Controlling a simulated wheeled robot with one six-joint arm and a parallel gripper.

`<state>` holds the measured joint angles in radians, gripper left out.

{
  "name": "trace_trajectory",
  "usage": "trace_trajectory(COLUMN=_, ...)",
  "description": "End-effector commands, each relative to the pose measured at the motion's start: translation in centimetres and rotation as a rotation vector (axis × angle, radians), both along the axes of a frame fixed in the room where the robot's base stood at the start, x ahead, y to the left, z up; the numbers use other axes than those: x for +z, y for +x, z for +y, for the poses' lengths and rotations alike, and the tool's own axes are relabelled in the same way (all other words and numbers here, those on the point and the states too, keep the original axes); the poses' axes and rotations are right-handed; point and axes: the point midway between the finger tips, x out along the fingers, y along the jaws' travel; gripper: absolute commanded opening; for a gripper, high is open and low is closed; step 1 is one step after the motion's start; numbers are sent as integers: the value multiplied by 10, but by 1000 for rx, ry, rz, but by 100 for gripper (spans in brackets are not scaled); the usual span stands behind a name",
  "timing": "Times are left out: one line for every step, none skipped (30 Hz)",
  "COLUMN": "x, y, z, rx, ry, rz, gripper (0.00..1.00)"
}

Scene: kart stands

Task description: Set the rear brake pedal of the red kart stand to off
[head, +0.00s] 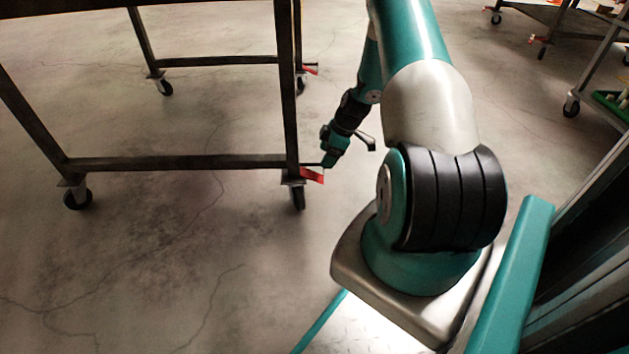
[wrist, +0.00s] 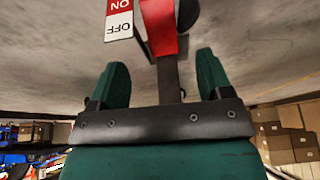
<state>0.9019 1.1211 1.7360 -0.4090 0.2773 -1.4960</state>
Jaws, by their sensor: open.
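A dark metal kart stand (head: 190,162) on casters fills the left of the head view. Red brake pedals show at its right-hand casters, a near one (head: 313,175) and a far one (head: 311,69). My gripper (head: 328,163) is low, right beside the near pedal. In the wrist view that red pedal (wrist: 158,28) is just ahead of my open, empty gripper (wrist: 162,62). A grey bar below the red part shows between the fingers. A label (wrist: 120,18) with ON in red and OFF in white is left of the pedal. I cannot tell the pedal's setting.
The near caster (head: 298,197) stands below the near pedal. Concrete floor (head: 200,270) is open in front of the stand. Other wheeled stands (head: 540,12) are at the upper right. Cardboard boxes (wrist: 285,145) and shelves with blue items (wrist: 28,132) show in the wrist view.

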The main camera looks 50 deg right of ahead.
Motion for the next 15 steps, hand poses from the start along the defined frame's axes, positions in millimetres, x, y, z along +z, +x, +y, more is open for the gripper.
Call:
trace_trajectory(x=-19, y=3, z=4, rx=3, ry=1, rz=1, gripper=72)
trace_trajectory(x=-26, y=5, z=5, rx=2, ry=1, rz=1, gripper=72)
trace_trajectory(x=-34, y=8, z=7, rx=2, ry=1, rz=1, gripper=72)
trace_trajectory(x=-40, y=9, z=9, rx=1, ry=1, rz=1, gripper=72)
trace_trajectory(x=-46, y=11, z=10, rx=1, ry=1, rz=1, gripper=72)
trace_trajectory(x=-53, y=14, z=12, rx=0, ry=1, rz=1, gripper=72)
trace_trajectory(x=-58, y=15, z=13, rx=0, ry=0, rz=0, gripper=72)
trace_trajectory(x=-63, y=17, z=14, rx=0, ry=0, rz=0, gripper=72)
trace_trajectory(x=-68, y=19, z=16, rx=-1, ry=0, rz=0, gripper=72)
trace_trajectory(x=-72, y=20, z=17, rx=-1, ry=0, rz=0, gripper=72)
trace_trajectory(x=-75, y=21, z=18, rx=-1, ry=0, rz=0, gripper=72)
trace_trajectory(x=-79, y=22, z=19, rx=-1, ry=1, rz=1, gripper=72)
trace_trajectory(x=-81, y=23, z=20, rx=-1, ry=1, rz=1, gripper=72)
trace_trajectory(x=-83, y=24, z=20, rx=-2, ry=1, rz=0, gripper=72)
trace_trajectory(x=-84, y=25, z=21, rx=-2, ry=1, rz=0, gripper=72)
